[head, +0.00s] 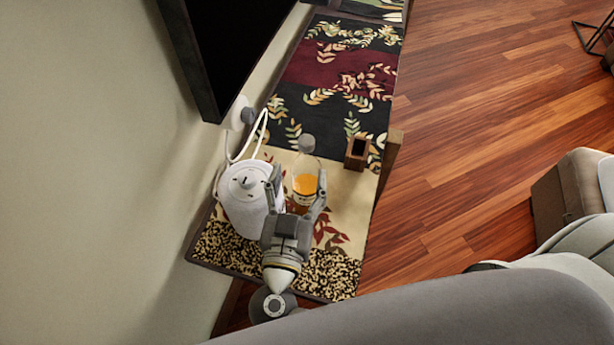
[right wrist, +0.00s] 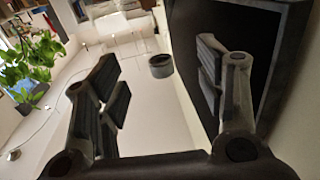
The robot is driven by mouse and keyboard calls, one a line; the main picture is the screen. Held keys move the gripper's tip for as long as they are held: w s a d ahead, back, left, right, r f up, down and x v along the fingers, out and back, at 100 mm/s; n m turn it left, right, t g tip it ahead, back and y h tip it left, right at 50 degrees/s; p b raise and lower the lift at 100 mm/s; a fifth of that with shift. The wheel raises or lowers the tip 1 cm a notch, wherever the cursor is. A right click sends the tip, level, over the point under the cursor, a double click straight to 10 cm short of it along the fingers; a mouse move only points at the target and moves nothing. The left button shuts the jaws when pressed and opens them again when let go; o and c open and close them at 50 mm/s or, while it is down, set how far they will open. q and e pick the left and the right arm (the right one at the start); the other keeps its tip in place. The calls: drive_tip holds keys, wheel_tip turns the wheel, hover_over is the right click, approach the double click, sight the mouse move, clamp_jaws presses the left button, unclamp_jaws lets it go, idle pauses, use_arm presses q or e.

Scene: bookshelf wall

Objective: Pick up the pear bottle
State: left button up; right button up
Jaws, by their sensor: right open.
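The pear bottle (head: 306,184) is a clear glass bottle with orange contents and a grey round cap, upright on the patterned runner. My right gripper (head: 297,185) is open, with one finger on each side of the bottle in the head view. The gripper partly hides the bottle's lower part, and I cannot tell whether the fingers touch it. The clear glass is hard to make out there. My left gripper is not in view.
A small wooden holder (head: 357,152) stands to the right. A black screen (head: 225,50) overhangs the runner at the upper left. The runner's far part (head: 335,70) is clear.

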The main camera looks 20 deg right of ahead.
sight(305, 157)
drive_tip(key=shift+x, duration=1.15)
drive_tip(key=p+x, duration=0.3)
drive_tip(key=x, duration=0.1)
drive_tip(key=shift+w+d, duration=0.25)
drive_tip(key=shift+w+d+f+p, duration=0.15)
drive_tip(key=shift+w+d+p, duration=0.15)
drive_tip(key=shift+w, duration=0.15)
drive_tip(key=shift+s+a, duration=0.1)
drive_tip(key=shift+c, duration=1.1)
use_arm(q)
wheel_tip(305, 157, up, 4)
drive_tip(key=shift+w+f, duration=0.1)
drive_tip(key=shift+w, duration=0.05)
use_arm(e)
clamp_jaws()
